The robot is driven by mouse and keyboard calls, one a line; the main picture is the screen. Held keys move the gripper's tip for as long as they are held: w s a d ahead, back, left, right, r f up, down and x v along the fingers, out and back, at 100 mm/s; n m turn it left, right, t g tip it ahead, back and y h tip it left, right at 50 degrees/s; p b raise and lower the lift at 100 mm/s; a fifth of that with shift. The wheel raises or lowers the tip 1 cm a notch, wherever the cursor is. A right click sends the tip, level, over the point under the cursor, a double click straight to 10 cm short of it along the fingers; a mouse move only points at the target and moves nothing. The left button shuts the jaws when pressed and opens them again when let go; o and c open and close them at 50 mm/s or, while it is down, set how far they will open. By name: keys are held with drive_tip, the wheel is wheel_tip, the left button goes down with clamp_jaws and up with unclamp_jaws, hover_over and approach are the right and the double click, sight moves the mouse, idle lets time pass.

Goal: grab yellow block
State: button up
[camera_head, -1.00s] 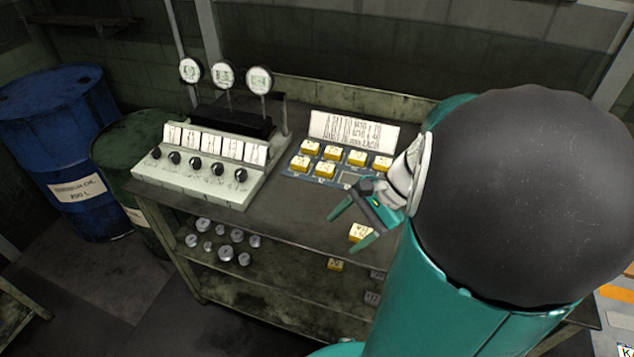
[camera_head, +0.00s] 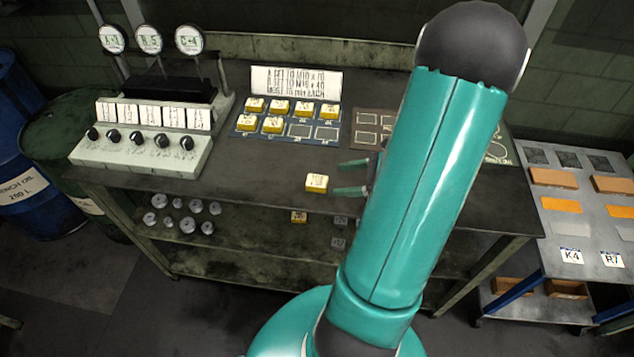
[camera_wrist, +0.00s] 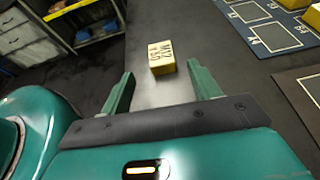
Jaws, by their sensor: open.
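A yellow block (camera_head: 316,183) with a marked white label stands alone on the dark bench top (camera_head: 250,180), near its front edge. My gripper (camera_head: 352,178) is open and empty, just right of this block, its two green fingers pointing left towards it. In the wrist view the same yellow block (camera_wrist: 161,57) lies ahead of the fingertips and between their lines. My gripper (camera_wrist: 163,85) does not touch it there. More yellow blocks (camera_head: 279,108) sit in marked cells of a blue board (camera_head: 300,141) at the back of the bench. My arm hides part of the bench.
A control box with knobs (camera_head: 140,150) and round gauges (camera_head: 148,39) stands at the left of the bench. Metal cylinders (camera_head: 187,225) and a yellow block (camera_head: 298,217) are on the shelf below. A side table (camera_head: 590,235) stands at the right.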

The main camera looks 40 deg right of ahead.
sight(320, 181)
drive_tip(key=x, duration=0.8)
drive_tip(key=shift+w, duration=0.15)
drive_tip(key=shift+c, duration=0.2)
drive_tip(key=c, duration=1)
